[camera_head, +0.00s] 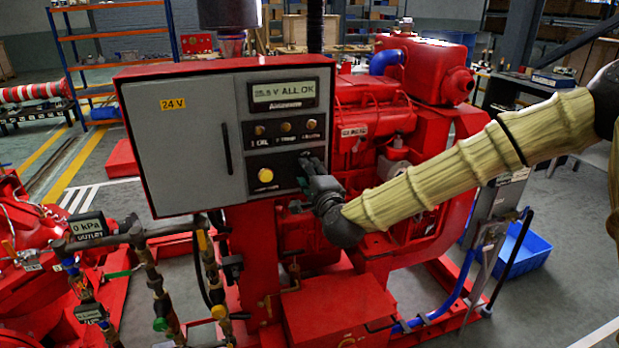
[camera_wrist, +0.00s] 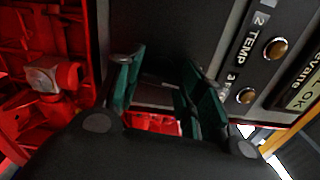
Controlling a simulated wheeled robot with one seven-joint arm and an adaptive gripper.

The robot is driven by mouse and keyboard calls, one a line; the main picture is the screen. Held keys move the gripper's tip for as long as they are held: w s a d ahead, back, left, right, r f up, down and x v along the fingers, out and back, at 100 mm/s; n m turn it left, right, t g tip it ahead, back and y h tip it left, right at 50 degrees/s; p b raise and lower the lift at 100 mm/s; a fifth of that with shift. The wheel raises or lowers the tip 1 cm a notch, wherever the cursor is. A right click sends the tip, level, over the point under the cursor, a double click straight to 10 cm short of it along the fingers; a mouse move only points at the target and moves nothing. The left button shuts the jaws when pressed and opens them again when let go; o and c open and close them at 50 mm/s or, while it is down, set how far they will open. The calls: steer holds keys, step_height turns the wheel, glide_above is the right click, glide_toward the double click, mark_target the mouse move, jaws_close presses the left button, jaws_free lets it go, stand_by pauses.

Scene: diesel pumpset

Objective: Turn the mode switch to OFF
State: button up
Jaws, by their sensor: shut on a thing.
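The grey control panel (camera_head: 185,145) stands in a red frame, with a black lower plate that carries a yellow round button (camera_head: 265,175). My gripper (camera_head: 312,168) is at the right side of this plate, right of the yellow button. In the wrist view my gripper (camera_wrist: 163,82) shows two green-padded fingers close to the dark panel face. The fingers are shut on the mode switch, which they hide almost wholly. I cannot read its position or its labels.
Above the plate are a lit display (camera_head: 284,93) reading "ALL OK" and a row of small indicators (camera_head: 286,127). A red engine (camera_head: 375,120) stands right behind the panel. Pipes and valves (camera_head: 155,285) stand below left.

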steer(key=shift+n, duration=0.5)
steer(key=o, duration=1)
steer(key=v, duration=1.2)
